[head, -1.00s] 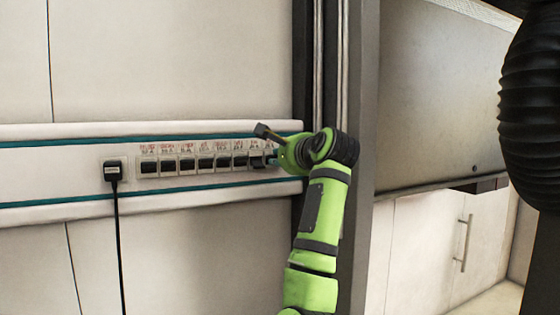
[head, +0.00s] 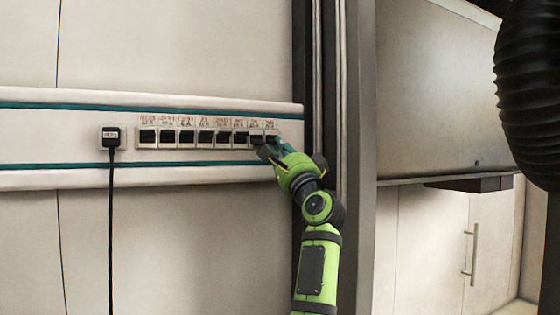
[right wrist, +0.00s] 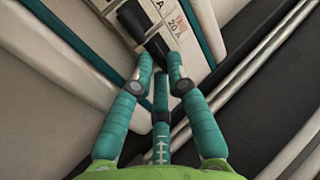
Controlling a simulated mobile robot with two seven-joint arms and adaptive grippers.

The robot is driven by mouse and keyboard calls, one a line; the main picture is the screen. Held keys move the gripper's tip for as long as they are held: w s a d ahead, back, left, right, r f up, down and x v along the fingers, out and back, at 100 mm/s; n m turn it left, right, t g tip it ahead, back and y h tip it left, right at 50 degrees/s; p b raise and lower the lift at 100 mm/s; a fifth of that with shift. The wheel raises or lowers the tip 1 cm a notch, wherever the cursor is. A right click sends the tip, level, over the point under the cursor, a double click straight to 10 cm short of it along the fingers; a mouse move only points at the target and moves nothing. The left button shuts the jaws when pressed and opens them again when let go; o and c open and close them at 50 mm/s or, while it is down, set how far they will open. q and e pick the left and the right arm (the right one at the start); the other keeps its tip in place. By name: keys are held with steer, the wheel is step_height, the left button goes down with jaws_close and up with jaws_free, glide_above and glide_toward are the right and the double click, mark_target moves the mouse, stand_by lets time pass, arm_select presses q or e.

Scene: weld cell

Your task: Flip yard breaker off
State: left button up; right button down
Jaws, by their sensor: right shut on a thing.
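A row of black breaker switches (head: 205,137) sits in a white panel on the wall rail, with small labels above them. The label lettering is too small to read in the head view. My right gripper (head: 272,150) is at the right end of the row, coming from below right. In the right wrist view its teal fingers (right wrist: 160,64) are shut on the end breaker's black switch (right wrist: 157,47). The label beside this switch (right wrist: 178,24) shows "20 A"; its name is not legible. A neighbouring black switch (right wrist: 131,18) stands beside it. My left gripper is out of view.
A black plug with a hanging cord (head: 110,137) is at the left of the panel. A dark upright post with pipes (head: 333,90) stands close right of the gripper. A black ribbed hose (head: 535,90) hangs at the far right.

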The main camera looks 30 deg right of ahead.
steer(key=shift+d+f+t+b, duration=0.1)
steer(key=shift+f+t+b, duration=0.05)
steer(key=shift+t+b, duration=0.35)
steer(key=shift+h, duration=0.3)
steer(key=c, duration=1.6)
jaws_free()
steer(key=shift+o, duration=0.6)
steer(key=shift+w+d, duration=0.1)
steer(key=shift+w, duration=0.1)
steer(key=v, duration=1.2)
steer(key=shift+d, duration=0.1)
